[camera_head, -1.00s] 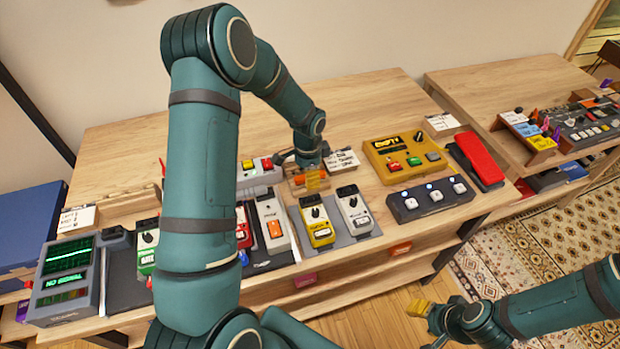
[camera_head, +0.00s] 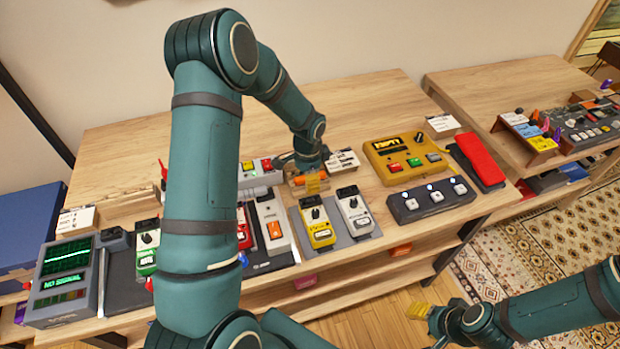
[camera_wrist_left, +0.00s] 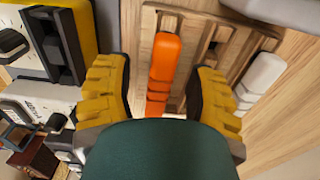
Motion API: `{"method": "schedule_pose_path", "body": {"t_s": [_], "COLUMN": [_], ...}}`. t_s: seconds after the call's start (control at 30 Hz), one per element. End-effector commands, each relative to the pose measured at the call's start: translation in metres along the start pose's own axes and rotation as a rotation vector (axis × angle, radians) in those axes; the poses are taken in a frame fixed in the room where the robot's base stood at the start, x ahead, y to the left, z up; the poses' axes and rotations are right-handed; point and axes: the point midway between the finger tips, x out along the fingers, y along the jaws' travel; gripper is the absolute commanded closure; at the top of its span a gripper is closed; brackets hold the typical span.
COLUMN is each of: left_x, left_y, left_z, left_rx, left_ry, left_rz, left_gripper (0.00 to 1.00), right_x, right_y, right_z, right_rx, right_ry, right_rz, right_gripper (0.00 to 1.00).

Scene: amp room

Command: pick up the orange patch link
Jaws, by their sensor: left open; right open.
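The orange patch link (camera_wrist_left: 165,62) lies in a slotted wooden holder (camera_wrist_left: 222,28) in the left wrist view. My left gripper (camera_wrist_left: 160,84) is open, with one yellow finger on each side of the link and a gap showing on both sides. The link's near end is hidden behind my green gripper body. In the head view my left gripper (camera_head: 312,183) is low over the holder, and a bit of orange (camera_head: 299,181) shows beside its fingers. My right gripper (camera_head: 419,311) is open and empty, out in front of the bench.
A white link (camera_wrist_left: 262,76) lies to the right of the orange one. Yellow (camera_head: 317,228) and white (camera_head: 353,215) pedals stand just in front of the holder. A yellow unit marked EMPTY (camera_head: 402,160) stands to its right. Bare bench top (camera_head: 340,115) lies behind.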

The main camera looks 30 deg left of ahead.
Motion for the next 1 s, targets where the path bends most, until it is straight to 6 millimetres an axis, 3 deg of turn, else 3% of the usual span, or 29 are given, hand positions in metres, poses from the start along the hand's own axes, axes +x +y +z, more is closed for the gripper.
{"method": "schedule_pose_path", "body": {"t_s": [0.1, 0.27, 0.77, 0.87, 1.0], "left_x": [0.0, 0.0, -0.002, -0.012, -0.038], "left_y": [0.0, 0.0, 0.0, 0.0, -0.001], "left_z": [0.0, 0.0, 0.0, 0.0, -0.001], "left_rx": [0.0, 0.0, 0.0, 0.0, 0.001], "left_ry": [0.0, 0.0, 0.0, 0.001, 0.003], "left_rz": [0.0, 0.0, 0.001, -0.001, -0.003], "left_gripper": [0.46, 1.0, 1.0, 1.0, 1.0], "right_x": [0.0, 0.0, -0.002, -0.006, -0.009], "right_y": [0.0, 0.0, -0.001, -0.002, -0.004], "right_z": [0.0, 0.0, 0.0, -0.001, -0.002], "right_rx": [0.0, 0.0, 0.0, 0.0, 0.001], "right_ry": [0.0, 0.0, 0.0, 0.0, 0.004], "right_rz": [0.0, 0.0, 0.0, 0.0, 0.0], "right_gripper": [0.53, 0.53, 0.53, 0.53, 0.53]}}
